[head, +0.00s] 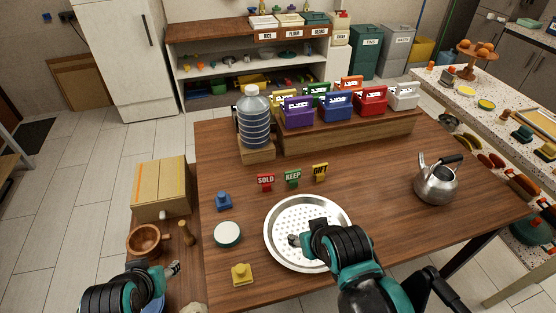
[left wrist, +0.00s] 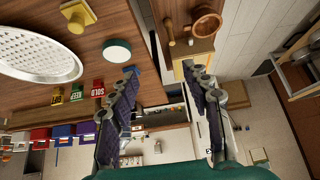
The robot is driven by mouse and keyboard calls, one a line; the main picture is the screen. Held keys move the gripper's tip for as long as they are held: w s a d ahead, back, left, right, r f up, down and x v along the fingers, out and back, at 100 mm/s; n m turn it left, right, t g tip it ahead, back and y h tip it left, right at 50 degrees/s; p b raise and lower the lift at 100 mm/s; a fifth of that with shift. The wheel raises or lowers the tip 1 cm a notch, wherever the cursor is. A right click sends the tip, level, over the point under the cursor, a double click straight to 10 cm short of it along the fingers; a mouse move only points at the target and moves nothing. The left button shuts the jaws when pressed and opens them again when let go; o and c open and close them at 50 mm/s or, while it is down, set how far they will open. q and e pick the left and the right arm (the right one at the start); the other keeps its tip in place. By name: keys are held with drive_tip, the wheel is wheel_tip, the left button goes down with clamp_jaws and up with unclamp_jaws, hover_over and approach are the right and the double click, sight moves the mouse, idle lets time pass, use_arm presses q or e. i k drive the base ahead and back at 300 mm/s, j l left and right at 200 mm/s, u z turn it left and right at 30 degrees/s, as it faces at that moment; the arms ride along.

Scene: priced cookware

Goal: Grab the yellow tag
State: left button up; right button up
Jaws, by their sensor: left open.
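The yellow tag marked GIFT (head: 320,172) stands on the wooden table, right of the green KEEP tag (head: 293,178) and the red SOLD tag (head: 265,182). The yellow tag also shows at the left of the left wrist view (left wrist: 57,97). My left gripper (head: 175,268) is low at the left in the head view, beyond the table's left edge and far from the tag. In the left wrist view its fingers (left wrist: 160,69) are spread with nothing between them. My right gripper (head: 293,241) is over the perforated metal plate; its fingers are too unclear to read.
The perforated plate (head: 275,250), a white-topped round item (head: 227,234), a blue knobbed block (head: 223,201) and a yellow knobbed block (head: 242,275) lie on the table (head: 380,185). A water bottle (head: 254,120), coloured boxes (head: 337,106) and a kettle (head: 436,183) stand around the tags.

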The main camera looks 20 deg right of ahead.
sight(319, 169)
drive_tip(key=l+z, duration=0.2)
drive_tip(key=l, duration=0.25)
drive_tip(key=i+l+z, duration=0.2)
drive_tip(key=l, duration=0.3)
drive_tip(key=l+z, duration=0.2)
drive_tip(key=l, duration=0.25)
drive_tip(key=i+l+z, duration=0.25)
drive_tip(key=i+l, duration=0.05)
drive_tip(key=i, duration=0.1)
